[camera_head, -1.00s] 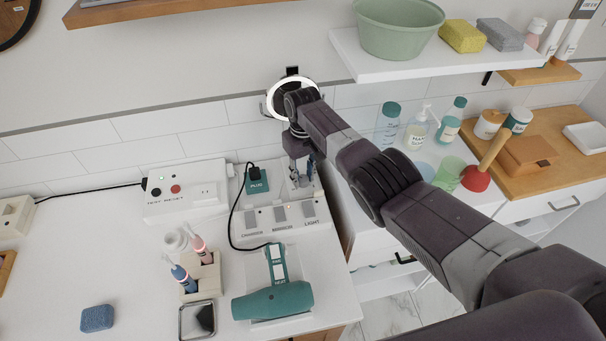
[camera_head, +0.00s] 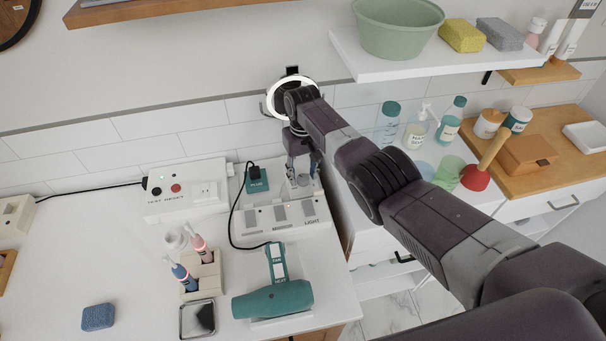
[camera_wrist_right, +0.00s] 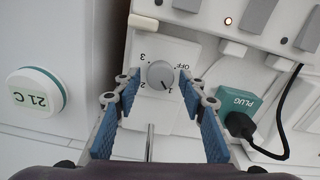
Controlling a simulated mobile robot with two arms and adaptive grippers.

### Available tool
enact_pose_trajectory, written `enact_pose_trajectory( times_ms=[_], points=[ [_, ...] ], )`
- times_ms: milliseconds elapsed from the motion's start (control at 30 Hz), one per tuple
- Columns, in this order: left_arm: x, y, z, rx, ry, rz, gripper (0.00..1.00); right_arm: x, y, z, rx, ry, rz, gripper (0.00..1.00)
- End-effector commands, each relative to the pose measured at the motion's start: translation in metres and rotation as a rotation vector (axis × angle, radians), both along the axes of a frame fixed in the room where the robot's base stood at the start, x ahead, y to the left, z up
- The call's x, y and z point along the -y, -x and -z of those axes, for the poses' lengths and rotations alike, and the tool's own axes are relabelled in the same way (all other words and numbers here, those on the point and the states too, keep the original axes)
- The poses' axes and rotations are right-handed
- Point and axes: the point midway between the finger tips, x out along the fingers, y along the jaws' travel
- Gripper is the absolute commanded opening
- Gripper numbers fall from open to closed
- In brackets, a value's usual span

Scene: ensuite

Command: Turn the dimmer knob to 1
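The dimmer knob (camera_wrist_right: 161,74) is a round grey dial on a white panel, marked OFF, 1, 2 and 3, in the right wrist view. Its dark pointer line points at or very near the 1 mark. My right gripper (camera_wrist_right: 160,78) has its blue-padded fingers apart, one on each side of the knob, with a visible gap to it. In the head view my right gripper (camera_head: 301,178) is over the back right of the white switch unit (camera_head: 255,236), partly covering the knob there. My left gripper is in neither current view.
A teal plug (camera_head: 257,181) with a black cable sits just left of my right gripper. Rocker switches (camera_head: 280,212) lie in front. A hair dryer (camera_head: 272,299) and toothbrush holder (camera_head: 202,275) stand nearer. A round lit mirror (camera_head: 273,101) is behind my wrist.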

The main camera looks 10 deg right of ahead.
Motion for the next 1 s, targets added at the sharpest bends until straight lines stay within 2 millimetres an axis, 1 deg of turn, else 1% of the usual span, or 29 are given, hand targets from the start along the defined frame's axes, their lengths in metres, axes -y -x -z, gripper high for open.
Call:
enact_pose_trajectory(
  times_ms=[300, 467, 600, 800, 900, 1000],
  points=[
    [-0.002, 0.002, 0.000, -0.003, -0.002, 0.001, 0.40, 0.000, 0.001, 0.001, -0.004, 0.000, 0.000, 0.43],
    [-0.001, 0.002, 0.000, -0.002, -0.001, 0.001, 0.40, 0.000, 0.001, -0.008, -0.002, -0.002, -0.001, 0.43],
    [0.000, 0.001, 0.000, -0.001, 0.000, 0.001, 0.40, 0.000, 0.001, -0.025, 0.000, -0.002, -0.001, 0.43],
    [0.000, 0.000, 0.000, 0.000, 0.000, 0.001, 0.40, 0.000, 0.000, -0.070, 0.001, -0.001, 0.000, 0.43],
    [0.000, 0.000, 0.000, 0.000, 0.000, 0.001, 0.40, 0.000, 0.000, -0.090, 0.000, -0.001, 0.000, 0.43],
    [0.000, 0.000, 0.000, 0.000, 0.000, 0.001, 0.40, 0.000, 0.001, -0.104, -0.001, -0.001, 0.000, 0.43]
  ],
)
